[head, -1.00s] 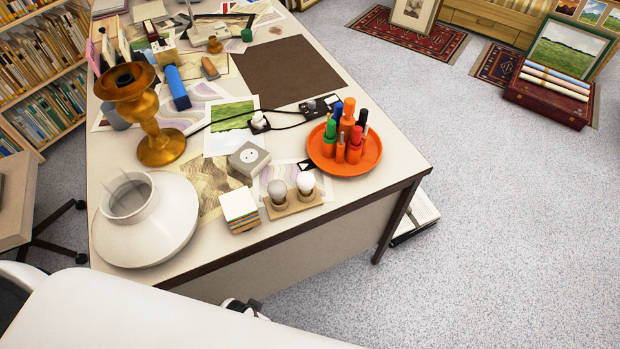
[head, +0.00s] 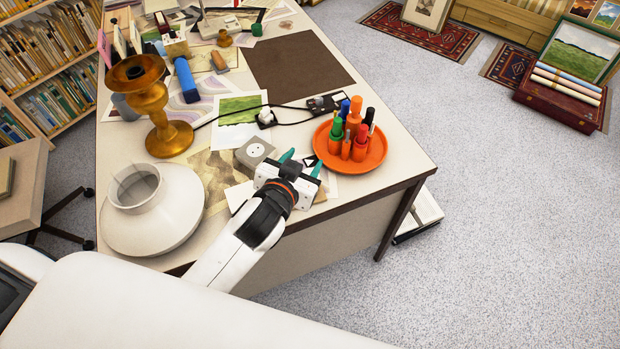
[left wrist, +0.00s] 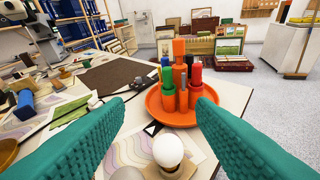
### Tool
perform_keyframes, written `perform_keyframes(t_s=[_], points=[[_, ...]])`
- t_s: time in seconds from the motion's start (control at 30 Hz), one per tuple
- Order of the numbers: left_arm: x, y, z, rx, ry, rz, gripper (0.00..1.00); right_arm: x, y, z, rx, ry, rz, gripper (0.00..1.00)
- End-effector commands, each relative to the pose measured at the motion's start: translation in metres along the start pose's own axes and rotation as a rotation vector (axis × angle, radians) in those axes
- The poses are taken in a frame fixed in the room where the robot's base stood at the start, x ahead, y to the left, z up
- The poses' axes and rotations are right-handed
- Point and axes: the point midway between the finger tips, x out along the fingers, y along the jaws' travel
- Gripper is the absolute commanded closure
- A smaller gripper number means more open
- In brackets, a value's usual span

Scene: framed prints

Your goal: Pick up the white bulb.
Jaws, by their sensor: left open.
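The white bulb (left wrist: 168,151) shows in the left wrist view, low and just right of centre, upright on a small wooden holder (left wrist: 190,169). My left gripper is open and empty. Its green fingers spread to either side in the left wrist view (left wrist: 160,108), with the white bulb low between them and not gripped. My right gripper is not in view.
An orange tray (head: 350,160) with several markers stands just beyond the gripper. A grey socket box (head: 254,154) is at its left. The desk's front edge is close below.

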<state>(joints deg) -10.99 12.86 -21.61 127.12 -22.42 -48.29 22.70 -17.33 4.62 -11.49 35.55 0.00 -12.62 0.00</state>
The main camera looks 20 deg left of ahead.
Motion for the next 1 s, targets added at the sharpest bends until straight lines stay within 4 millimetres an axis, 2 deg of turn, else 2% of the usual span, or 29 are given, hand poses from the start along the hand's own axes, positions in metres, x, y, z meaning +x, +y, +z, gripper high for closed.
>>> perform_keyframes(t_s=[0.03, 0.17, 0.2, 0.23, 0.3, 0.37, 0.4, 0.47, 0.53, 0.57, 0.63, 0.67, 0.73, 0.8, 0.9, 1.0], points=[[0.008, -0.009, 0.033, 0.018, -0.127, -0.024, 0.50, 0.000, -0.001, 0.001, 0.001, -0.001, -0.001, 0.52], [0.007, -0.052, 0.124, 0.088, -0.510, -0.167, 0.50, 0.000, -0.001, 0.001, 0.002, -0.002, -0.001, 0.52], [0.000, -0.073, 0.151, 0.129, -0.637, -0.247, 0.50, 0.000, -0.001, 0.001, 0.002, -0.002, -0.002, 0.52], [-0.008, -0.091, 0.169, 0.167, -0.731, -0.319, 0.50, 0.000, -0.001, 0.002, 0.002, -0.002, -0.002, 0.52], [-0.031, -0.134, 0.194, 0.287, -0.914, -0.518, 0.50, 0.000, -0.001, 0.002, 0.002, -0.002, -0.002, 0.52], [-0.050, -0.169, 0.197, 0.419, -1.017, -0.712, 0.50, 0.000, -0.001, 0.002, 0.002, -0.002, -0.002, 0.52], [-0.061, -0.189, 0.190, 0.522, -1.052, -0.846, 0.50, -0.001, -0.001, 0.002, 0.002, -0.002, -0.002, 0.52], [-0.070, -0.210, 0.168, 0.698, -1.049, -1.046, 0.50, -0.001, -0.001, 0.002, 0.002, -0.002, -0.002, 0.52], [-0.067, -0.219, 0.130, 0.929, -0.951, -1.260, 0.50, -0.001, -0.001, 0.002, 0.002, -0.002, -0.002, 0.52], [-0.062, -0.216, 0.113, 1.032, -0.880, -1.337, 0.50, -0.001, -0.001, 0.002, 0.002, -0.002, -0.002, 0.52], [-0.042, -0.194, 0.074, 1.260, -0.652, -1.469, 0.50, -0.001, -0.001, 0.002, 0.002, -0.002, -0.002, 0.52], [-0.032, -0.179, 0.060, 1.348, -0.537, -1.502, 0.50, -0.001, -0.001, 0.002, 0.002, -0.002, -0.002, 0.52], [-0.007, -0.137, 0.038, 1.518, -0.253, -1.528, 0.50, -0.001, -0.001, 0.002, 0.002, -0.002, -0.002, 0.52], [0.013, -0.092, 0.027, 1.635, 0.016, -1.498, 0.50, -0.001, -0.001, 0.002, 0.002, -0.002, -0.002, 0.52], [0.030, -0.037, 0.025, 1.724, 0.317, -1.414, 0.50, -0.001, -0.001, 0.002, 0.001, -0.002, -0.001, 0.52], [0.038, -0.004, 0.028, 1.757, 0.494, -1.344, 0.50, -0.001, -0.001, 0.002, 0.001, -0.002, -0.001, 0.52]])
